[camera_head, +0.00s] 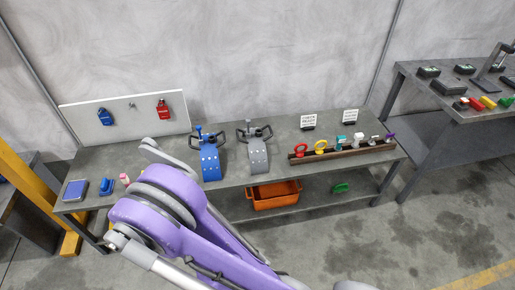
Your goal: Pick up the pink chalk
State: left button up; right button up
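A small pink piece (124,178), which looks like the pink chalk, stands near the left end of the grey workbench (228,170). It is beside a small blue object (106,187) and just left of my purple arm links, which fill the lower middle of the head view. It is too small to make out in detail. I see no clear gripper fingertips on either side. A grey curved part of my arm shows over the bench, right of the pink piece.
A blue-and-grey flat pad (75,190) lies at the bench's left end. A blue barrel-like fixture (209,158) and a grey one (257,152) stand mid-bench. A rack (345,153) holds several coloured items on the right. An orange bin (275,196) sits below.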

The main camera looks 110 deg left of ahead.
aim_at(124, 179)
jog(key=k+j+u, duration=0.15)
jog(key=u, duration=4.9)
